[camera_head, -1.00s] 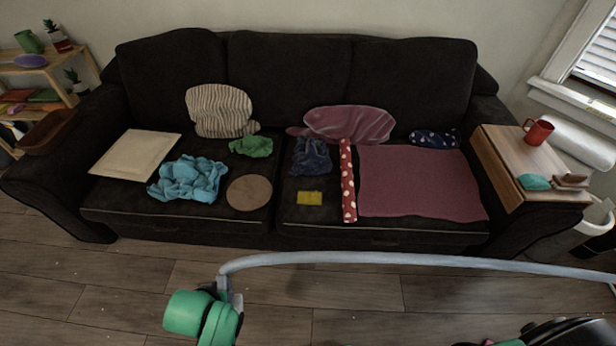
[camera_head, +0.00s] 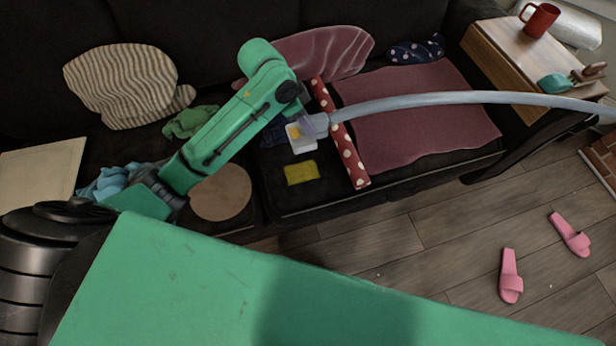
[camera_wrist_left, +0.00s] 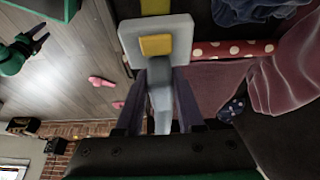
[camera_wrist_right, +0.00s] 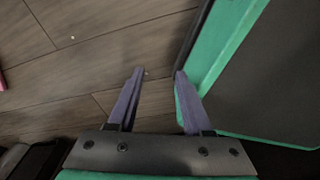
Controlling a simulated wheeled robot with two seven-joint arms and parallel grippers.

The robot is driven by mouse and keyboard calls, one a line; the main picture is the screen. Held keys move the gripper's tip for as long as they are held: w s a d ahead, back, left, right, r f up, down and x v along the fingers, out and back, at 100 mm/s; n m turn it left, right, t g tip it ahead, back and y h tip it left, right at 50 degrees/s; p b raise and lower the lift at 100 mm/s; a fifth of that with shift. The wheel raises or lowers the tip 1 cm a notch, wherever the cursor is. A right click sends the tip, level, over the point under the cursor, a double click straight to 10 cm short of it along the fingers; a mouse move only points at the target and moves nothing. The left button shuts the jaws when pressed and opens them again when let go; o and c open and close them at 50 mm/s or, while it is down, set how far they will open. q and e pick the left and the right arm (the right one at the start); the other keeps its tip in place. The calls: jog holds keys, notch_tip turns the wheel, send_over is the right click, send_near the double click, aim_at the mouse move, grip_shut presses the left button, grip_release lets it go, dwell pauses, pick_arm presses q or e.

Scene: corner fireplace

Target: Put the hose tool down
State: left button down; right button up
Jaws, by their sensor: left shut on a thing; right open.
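The hose tool has a pale square head with a small yellow patch (camera_head: 301,138) and a long grey hose (camera_head: 450,99) trailing off to the right. My left gripper (camera_head: 313,124) is shut on it, with the head over the sofa's front seat. In the left wrist view the square head (camera_wrist_left: 128,34) stands beyond the fingers, and its grey neck (camera_wrist_left: 161,100) runs between them. I cannot tell whether the head touches the seat. My right gripper (camera_wrist_right: 158,72) shows only in the right wrist view, open and empty above the wooden floor.
Near the tool lie a yellow cloth (camera_head: 301,172), a red dotted roll (camera_head: 350,160) and a maroon mat (camera_head: 420,120). A round brown disc (camera_head: 221,191) lies left. Pink slippers (camera_head: 510,275) are on the floor. A wooden armrest tray (camera_head: 505,60) holds a red mug (camera_head: 540,19).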

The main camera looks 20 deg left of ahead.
pick_arm(q)
jog(key=shift+s+f, duration=0.15)
jog(key=shift+f, duration=0.2)
notch_tip(320, 180, down, 19)
jog(key=b, duration=0.4)
jog(key=shift+d+r+b, duration=0.1)
jog(key=shift+r+b, duration=0.1)
jog(key=shift+b, duration=0.1)
pick_arm(e)
jog(key=w+f, duration=0.1)
jog(key=w, duration=0.5)
jog(key=shift+a, duration=0.45)
pick_arm(q)
jog(key=shift+f, duration=0.15)
pick_arm(e)
jog(key=shift+f, duration=0.15)
pick_arm(q)
jog(key=c, duration=0.5)
grip_release()
